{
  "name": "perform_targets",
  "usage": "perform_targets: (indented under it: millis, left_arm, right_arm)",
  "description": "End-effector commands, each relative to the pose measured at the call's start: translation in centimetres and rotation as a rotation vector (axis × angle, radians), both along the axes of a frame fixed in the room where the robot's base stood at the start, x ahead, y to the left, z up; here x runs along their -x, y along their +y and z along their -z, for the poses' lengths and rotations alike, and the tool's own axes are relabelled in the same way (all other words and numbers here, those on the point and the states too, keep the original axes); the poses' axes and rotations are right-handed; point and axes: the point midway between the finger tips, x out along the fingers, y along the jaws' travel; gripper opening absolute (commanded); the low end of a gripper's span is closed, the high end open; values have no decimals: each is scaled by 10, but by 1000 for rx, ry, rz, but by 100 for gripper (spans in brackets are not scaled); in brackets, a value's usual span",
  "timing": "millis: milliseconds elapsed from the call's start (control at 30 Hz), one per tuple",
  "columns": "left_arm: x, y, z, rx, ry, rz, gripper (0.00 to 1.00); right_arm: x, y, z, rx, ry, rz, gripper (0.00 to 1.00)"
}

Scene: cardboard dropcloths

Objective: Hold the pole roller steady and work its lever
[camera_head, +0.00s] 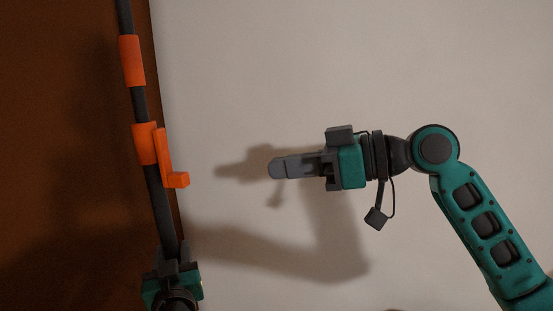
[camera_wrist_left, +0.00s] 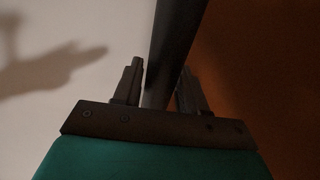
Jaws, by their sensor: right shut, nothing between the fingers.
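The pole roller (camera_head: 159,210) is a long dark pole with orange sleeves, running down the left of the head view, slightly tilted. Its orange lever (camera_head: 166,160) sticks out from the lower sleeve (camera_head: 144,144), with a small tab at its lower end. My left gripper (camera_head: 173,250) is at the pole below the lever. In the left wrist view the pole (camera_wrist_left: 172,45) passes between the two fingers, which look closed against its sides. My right gripper (camera_head: 278,168) is shut and empty, to the right of the lever and apart from it, pointing left.
A pale flat surface (camera_head: 330,60) fills the middle and right, bearing the right arm's shadow. A dark brown surface (camera_head: 55,120) lies left of the pole. No obstacle shows between my right gripper and the lever.

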Motion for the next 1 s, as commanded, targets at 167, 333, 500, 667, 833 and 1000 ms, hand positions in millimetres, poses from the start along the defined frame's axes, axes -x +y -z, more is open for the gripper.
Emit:
perform_targets:
  millis: [167,333,500,667,833,1000]
  left_arm:
    - [0,0,0,0,0,0,59]
    - [0,0,0,0,0,0,67]
    - [1,0,0,0,0,0,67]
    - [16,-4,1,1,2,1,67]
    - [43,-11,1,3,3,0,67]
    - [64,-16,1,1,2,-1,67]
  right_arm:
    - [0,0,0,0,0,0,0]
    - [0,0,0,0,0,0,0]
    - [0,0,0,0,0,0,0]
    - [0,0,0,-1,0,0,0]
    - [0,0,0,-1,0,0,0]
    - [0,0,0,0,0,0,0]
